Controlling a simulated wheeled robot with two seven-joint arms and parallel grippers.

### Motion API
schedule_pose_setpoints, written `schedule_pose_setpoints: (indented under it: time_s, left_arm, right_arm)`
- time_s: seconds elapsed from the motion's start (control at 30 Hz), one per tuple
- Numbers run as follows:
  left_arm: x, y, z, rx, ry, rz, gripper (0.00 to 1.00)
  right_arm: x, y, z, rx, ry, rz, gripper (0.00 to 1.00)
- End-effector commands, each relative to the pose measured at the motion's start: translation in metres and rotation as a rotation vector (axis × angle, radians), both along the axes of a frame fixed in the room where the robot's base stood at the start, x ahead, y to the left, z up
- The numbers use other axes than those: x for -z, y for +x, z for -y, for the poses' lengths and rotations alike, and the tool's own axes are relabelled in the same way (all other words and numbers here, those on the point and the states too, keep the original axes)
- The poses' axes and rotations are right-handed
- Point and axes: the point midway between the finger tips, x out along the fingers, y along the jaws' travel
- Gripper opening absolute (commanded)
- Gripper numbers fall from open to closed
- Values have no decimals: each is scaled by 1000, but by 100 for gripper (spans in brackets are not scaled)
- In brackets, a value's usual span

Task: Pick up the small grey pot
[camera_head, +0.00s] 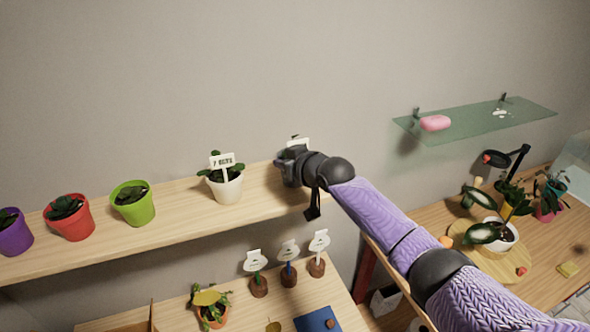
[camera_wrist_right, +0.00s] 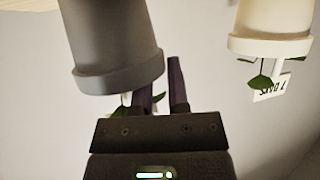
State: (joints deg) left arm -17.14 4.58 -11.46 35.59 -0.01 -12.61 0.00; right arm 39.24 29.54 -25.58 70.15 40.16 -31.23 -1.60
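The small grey pot (camera_wrist_right: 110,40) fills the upper left of the right wrist view, where the picture is upside down. A few leaves show past its rim. My right gripper (camera_wrist_right: 167,75) is at this rim: one finger passes partly behind the rim, the other stands just outside the pot. The fingers are apart, with a thin gap showing between pot and outer finger. In the head view my right gripper (camera_head: 287,168) is at the shelf's right end and mostly hides the pot; a white label shows above it. My left gripper is out of view.
A white labelled pot (camera_head: 226,188) stands left of my right gripper on the wooden shelf (camera_head: 178,215), also in the wrist view (camera_wrist_right: 272,25). Green (camera_head: 133,205), red (camera_head: 71,218) and purple pots (camera_head: 14,233) are further left. A glass shelf (camera_head: 480,124) holds a pink object (camera_head: 435,123).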

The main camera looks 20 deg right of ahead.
Motion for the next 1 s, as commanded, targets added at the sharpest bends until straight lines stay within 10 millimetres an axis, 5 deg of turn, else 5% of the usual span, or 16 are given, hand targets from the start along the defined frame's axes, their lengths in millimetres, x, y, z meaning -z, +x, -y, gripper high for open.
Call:
schedule_pose_setpoints:
  time_s: [0.07, 1.0]
  left_arm:
    - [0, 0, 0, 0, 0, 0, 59]
    - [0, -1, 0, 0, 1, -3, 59]
  right_arm:
    - [0, 0, 0, 0, 0, -1, 0]
    - [2, -1, 0, 0, 0, -5, 0]
